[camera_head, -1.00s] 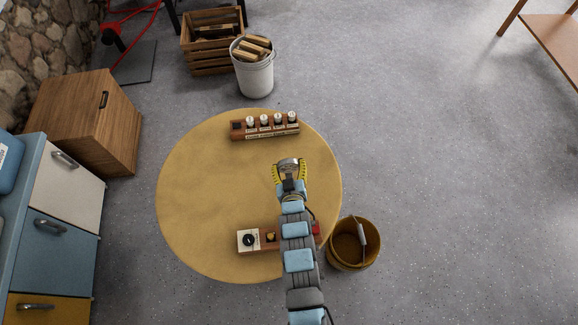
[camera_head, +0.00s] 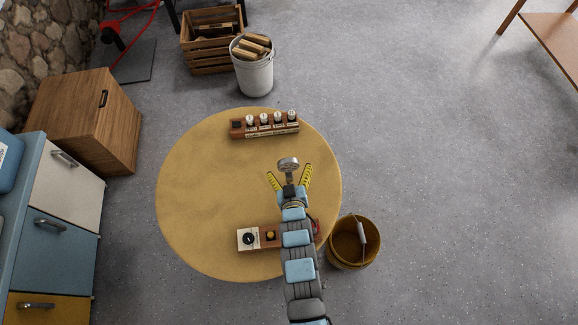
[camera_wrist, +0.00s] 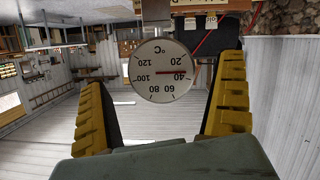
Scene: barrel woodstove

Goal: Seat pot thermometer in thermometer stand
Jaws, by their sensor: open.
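The pot thermometer (camera_head: 288,164) has a round, silver-rimmed dial and stands out beyond my gripper over the round table. In the wrist view its white dial (camera_wrist: 160,71) faces me, upside down, with a red needle. Its metal stem runs up out of the picture. My gripper (camera_head: 289,175) has its yellow fingers spread wide, one on each side of the thermometer and apart from the dial. What supports the stem's lower end is hidden. A wooden rack (camera_head: 264,136) at the table's back holds several white-topped pieces and has a dark square at its left end; I cannot tell whether it is the thermometer stand.
The round yellow table (camera_head: 205,190) is clear on its left. A wooden block with a white knob panel (camera_head: 249,240) lies at its front, partly under my arm. A yellow bucket (camera_head: 345,252) stands on the floor at right. A white bucket of wood (camera_head: 254,78) stands behind.

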